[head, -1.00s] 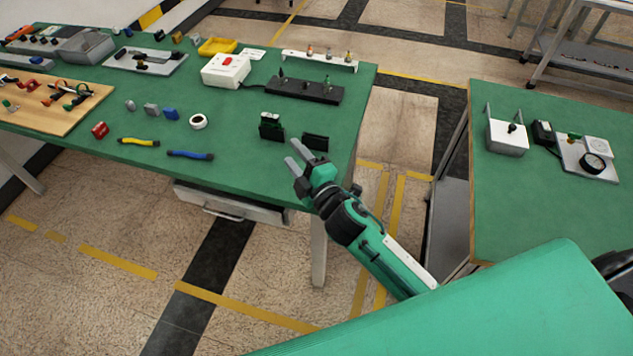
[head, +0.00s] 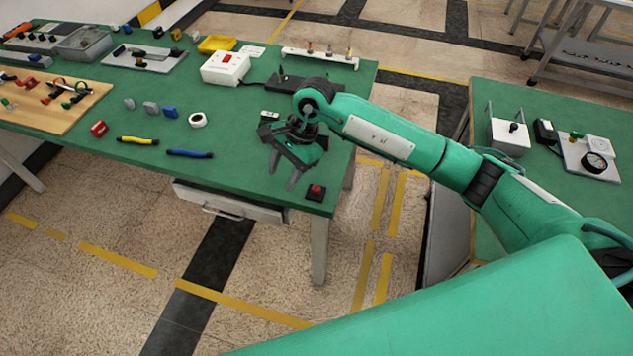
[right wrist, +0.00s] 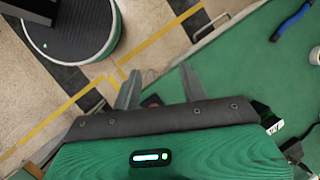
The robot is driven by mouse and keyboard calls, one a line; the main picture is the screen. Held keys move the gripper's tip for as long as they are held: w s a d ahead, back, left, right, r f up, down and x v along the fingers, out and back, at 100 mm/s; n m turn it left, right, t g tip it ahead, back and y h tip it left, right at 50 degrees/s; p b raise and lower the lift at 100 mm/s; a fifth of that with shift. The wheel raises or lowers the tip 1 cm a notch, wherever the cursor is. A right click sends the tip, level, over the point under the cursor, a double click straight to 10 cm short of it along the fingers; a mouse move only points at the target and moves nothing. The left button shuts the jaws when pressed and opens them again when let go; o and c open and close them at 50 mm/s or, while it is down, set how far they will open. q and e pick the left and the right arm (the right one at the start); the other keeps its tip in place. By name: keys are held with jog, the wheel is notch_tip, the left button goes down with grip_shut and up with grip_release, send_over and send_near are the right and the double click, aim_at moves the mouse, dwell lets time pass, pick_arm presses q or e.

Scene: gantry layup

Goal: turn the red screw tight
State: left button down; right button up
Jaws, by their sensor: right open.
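A small red knob, seemingly the red screw (head: 316,189), stands on a dark square block (head: 316,197) near the front right corner of the green table (head: 240,180). My right gripper (head: 283,172) is open and empty over the table, pointing down toward the front edge. Its fingers are left of the red screw and apart from it in the head view. In the right wrist view, a dark block (right wrist: 152,100) shows partly between the fingers, mostly hidden by the gripper body. My left gripper is not in view.
A white box with a red button (head: 226,68) and a black rail partly behind my arm stand farther back. Blue-handled (head: 190,154) and yellow-handled (head: 138,141) tools lie to the left. A white tape roll (head: 198,120) stands nearby. A second green table is at the right.

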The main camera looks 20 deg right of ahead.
aim_at(316, 188)
jog(key=w+d+r+n+h, duration=0.1)
jog(key=w+d+h, duration=0.3)
jog(key=d, duration=0.5)
jog(key=shift+t+h, duration=0.4)
jog(key=f+p, duration=0.1)
jog(key=f, duration=0.3)
jog(key=f+p, duration=0.1)
jog(key=f, duration=0.3)
jog(key=f+p, duration=0.1)
jog(key=f, duration=0.3)
jog(key=shift+s+a, duration=0.25)
jog(key=shift+s, duration=0.15)
jog(key=shift+f+p, duration=0.3)
jog(key=shift+f, duration=0.35)
grip_shut()
